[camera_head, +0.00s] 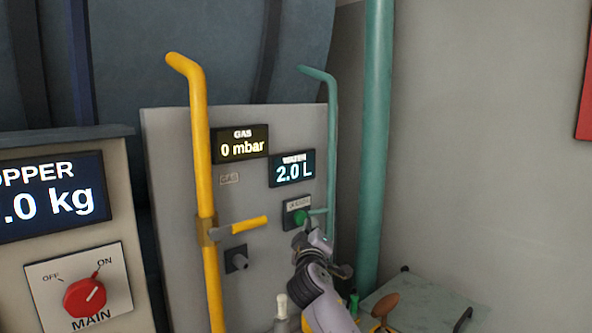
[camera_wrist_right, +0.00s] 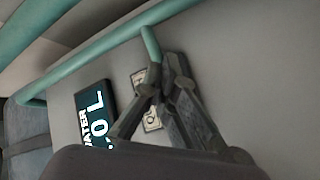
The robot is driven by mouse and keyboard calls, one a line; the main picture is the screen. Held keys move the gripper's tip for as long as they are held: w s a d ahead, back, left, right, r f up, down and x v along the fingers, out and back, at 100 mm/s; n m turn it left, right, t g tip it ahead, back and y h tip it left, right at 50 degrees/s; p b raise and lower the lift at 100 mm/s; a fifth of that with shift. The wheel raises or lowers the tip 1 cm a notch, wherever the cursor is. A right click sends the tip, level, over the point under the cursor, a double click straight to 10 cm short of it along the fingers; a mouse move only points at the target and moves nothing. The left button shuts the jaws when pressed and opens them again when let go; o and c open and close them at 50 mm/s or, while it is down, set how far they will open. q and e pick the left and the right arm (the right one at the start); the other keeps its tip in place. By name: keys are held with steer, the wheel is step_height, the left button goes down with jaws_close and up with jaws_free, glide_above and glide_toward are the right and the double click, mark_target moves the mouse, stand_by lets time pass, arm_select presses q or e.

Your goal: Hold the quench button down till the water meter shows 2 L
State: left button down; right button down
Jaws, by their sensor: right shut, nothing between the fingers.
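The water meter (camera_head: 292,168) on the grey panel reads 2.0 L. The green quench button (camera_head: 300,217) sits on a dark plate below it, under a small label. My right gripper (camera_head: 308,232) is shut and empty, its tips at the lower right of the button in the head view. I cannot tell whether they touch it. In the right wrist view the shut fingers (camera_wrist_right: 160,85) lie over the label plate (camera_wrist_right: 151,112) and hide the button. The water meter (camera_wrist_right: 95,112) shows beside them. My left gripper is not in view.
A yellow pipe (camera_head: 205,190) with a yellow lever (camera_head: 250,226) stands left of the meter. A green pipe (camera_head: 332,130) runs close right of the button. The gas display (camera_head: 240,145) reads 0 mbar. A red MAIN knob (camera_head: 85,297) is at lower left. A small table (camera_head: 430,305) stands lower right.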

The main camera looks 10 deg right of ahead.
steer(key=shift+s+d, duration=0.1)
steer(key=s+d+p, duration=0.1)
steer(key=s+p, duration=0.1)
steer(key=s+d+p, duration=0.1)
steer(key=s, duration=0.1)
steer(key=shift+d, duration=0.35)
stand_by(0.4)
